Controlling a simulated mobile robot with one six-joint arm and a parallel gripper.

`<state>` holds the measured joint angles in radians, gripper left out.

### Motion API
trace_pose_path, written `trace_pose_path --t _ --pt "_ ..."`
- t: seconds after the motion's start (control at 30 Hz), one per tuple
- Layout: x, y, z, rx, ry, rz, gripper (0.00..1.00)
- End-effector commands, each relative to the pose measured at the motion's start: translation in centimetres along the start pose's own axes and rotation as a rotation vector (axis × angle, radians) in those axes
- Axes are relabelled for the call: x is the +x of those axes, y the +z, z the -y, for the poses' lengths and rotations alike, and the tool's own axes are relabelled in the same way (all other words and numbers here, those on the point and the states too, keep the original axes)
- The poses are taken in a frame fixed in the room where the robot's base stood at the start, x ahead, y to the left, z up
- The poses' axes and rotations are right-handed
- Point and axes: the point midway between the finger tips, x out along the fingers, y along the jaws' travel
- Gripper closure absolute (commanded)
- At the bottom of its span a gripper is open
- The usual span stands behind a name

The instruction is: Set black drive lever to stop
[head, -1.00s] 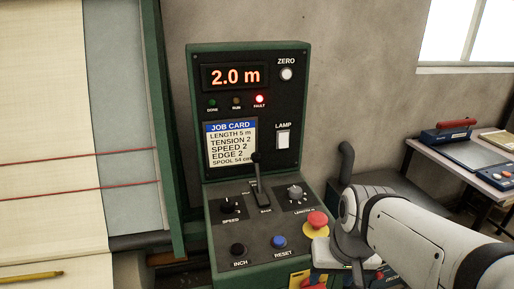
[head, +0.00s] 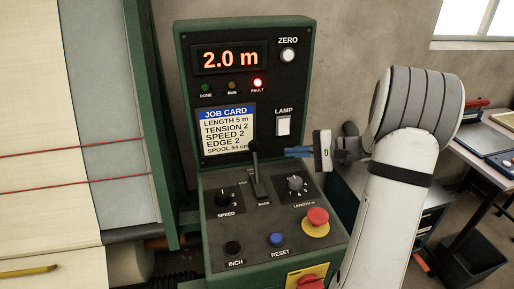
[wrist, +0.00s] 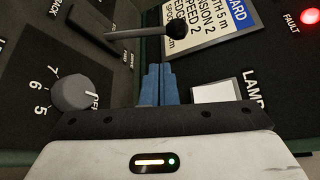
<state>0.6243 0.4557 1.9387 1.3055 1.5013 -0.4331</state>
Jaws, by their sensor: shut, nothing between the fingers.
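The black drive lever (head: 256,166) stands up from its slot in the middle of the sloped control panel, its knob raised in front of the job card's lower right corner. In the wrist view the lever's knob and shaft (wrist: 140,33) show at the top, ahead of the fingertips. My gripper (head: 290,152) has blue fingers, shut and empty, pointing left toward the lever from its right side with a gap between. In the wrist view the closed fingers (wrist: 158,84) sit side by side. I cannot read which marking the lever stands at.
The length knob (head: 295,184) lies just below my fingers, and the red emergency button (head: 317,217) is nearer on the right. The speed knob (head: 224,196) is left of the lever. The lamp switch (head: 283,125) is just above. The red fault light (head: 257,83) is lit.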

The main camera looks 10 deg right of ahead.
Motion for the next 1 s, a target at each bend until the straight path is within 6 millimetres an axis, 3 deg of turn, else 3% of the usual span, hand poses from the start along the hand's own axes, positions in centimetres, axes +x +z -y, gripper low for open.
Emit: trace_pose_path --t 0.17,0.6,1.0 --pt "1.2 -0.2 0.2 0.001 -0.012 -0.003 1.0" --pt "8.6 -0.2 0.2 0.002 -0.008 -0.004 1.0" --pt "9.7 -0.3 0.1 0.001 -0.009 -0.006 1.0"
